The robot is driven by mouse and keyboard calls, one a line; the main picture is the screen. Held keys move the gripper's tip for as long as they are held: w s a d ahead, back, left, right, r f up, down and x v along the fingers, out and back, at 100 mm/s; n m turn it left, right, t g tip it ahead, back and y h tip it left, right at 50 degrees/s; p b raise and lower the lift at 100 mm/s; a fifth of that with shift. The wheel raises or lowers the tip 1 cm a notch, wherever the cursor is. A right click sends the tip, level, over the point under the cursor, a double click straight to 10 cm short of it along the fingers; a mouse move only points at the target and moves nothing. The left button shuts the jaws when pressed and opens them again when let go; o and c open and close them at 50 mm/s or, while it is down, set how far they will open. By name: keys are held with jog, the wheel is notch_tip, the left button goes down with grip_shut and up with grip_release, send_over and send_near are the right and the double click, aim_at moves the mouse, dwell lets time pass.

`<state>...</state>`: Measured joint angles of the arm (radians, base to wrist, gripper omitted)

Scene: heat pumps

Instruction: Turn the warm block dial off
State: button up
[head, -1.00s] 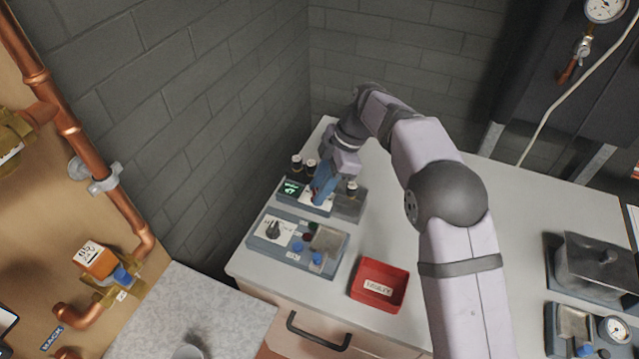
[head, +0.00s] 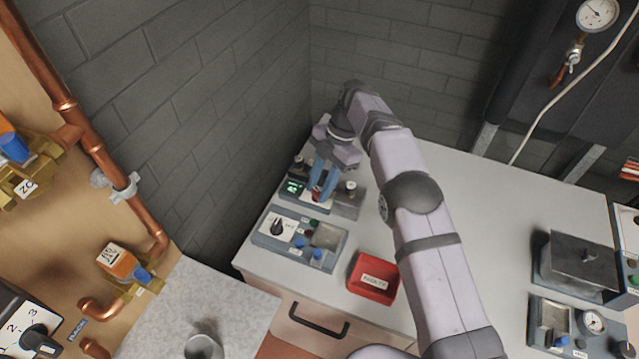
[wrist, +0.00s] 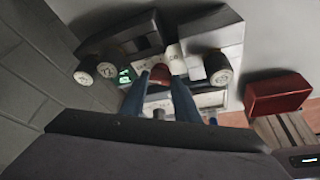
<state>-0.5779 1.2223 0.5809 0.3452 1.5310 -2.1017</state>
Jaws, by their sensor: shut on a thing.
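A blue-grey unit with a green-lit display (head: 292,187) and a metal block (head: 347,203) stands at the back left of the bench. A red-topped dial (head: 316,188) rises from its white panel; the dial also shows in the wrist view (wrist: 160,74). My gripper (head: 318,192) reaches down over this unit, and its blue fingers are shut on the dial, one on each side. In the wrist view my gripper (wrist: 160,84) hides much of the dial's lower part and the panel marks. I cannot read where the dial points.
The brick wall is close on the left; the bench's middle is clear.

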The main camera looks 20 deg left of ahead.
jog(key=o, duration=1)
jog(key=shift+o, duration=0.2)
notch_tip(320, 180, up, 10)
jog(key=p, duration=0.2)
dwell(0.3)
